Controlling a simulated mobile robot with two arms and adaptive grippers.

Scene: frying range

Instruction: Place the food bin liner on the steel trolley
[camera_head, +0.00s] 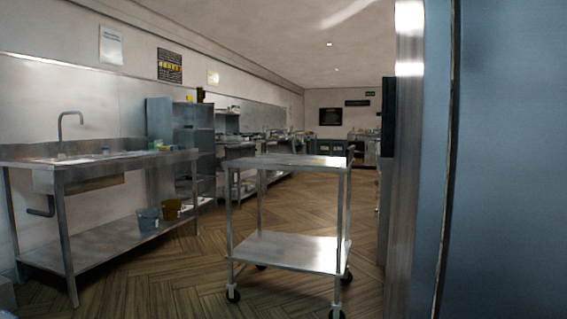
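The steel trolley (290,251) stands on the wooden floor near the middle of the head view. It has a top shelf, a lower shelf and black castors, and both shelves look empty. I cannot make out a food bin liner anywhere in this view. Neither of my grippers shows in this view.
A steel sink table (95,167) with small items on it runs along the left wall. A blue-grey panel (505,160) fills the right side close by. Floor (180,275) is clear between table and trolley.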

